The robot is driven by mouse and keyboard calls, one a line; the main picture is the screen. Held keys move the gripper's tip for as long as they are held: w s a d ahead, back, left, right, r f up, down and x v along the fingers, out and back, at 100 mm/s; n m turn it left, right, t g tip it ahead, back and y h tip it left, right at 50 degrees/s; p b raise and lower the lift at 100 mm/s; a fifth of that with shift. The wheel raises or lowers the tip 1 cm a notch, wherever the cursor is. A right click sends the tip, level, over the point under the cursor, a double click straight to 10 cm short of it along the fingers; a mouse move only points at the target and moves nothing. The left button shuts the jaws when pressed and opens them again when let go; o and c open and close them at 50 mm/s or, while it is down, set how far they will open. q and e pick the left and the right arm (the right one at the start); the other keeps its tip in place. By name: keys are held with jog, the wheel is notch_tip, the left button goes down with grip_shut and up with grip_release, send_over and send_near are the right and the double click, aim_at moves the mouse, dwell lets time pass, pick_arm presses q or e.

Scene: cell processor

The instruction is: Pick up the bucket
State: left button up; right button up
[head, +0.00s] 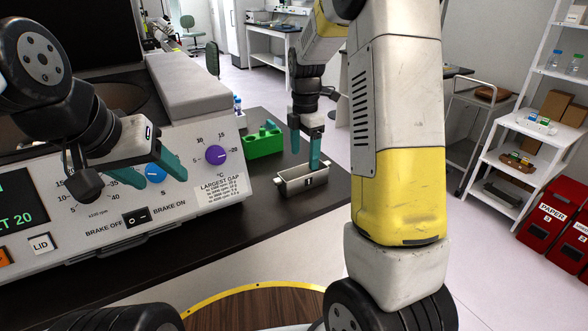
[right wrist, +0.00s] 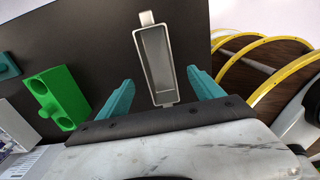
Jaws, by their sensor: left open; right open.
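The bucket (head: 303,184) is a small light grey, open rectangular container on the dark table near its right edge, with a dark mark on its front. It appears empty in the right wrist view (right wrist: 154,66), with a tab at its far end. My right gripper (head: 305,156) points down over the bucket, its teal fingers apart. In the right wrist view (right wrist: 160,77) one finger is on each side of the bucket's near part, with gaps and no visible contact.
A green rack (head: 264,142) stands just behind and left of the bucket. The white machine (head: 222,183) with a purple knob (head: 217,155) stands at left. My right arm hides the area right of the bucket. The dark table front (head: 245,250) is clear.

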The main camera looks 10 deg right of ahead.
aim_at(304, 171)
notch_tip(304, 171, down, 7)
jog(key=shift+w+r, duration=0.1)
grip_shut()
dwell(0.5)
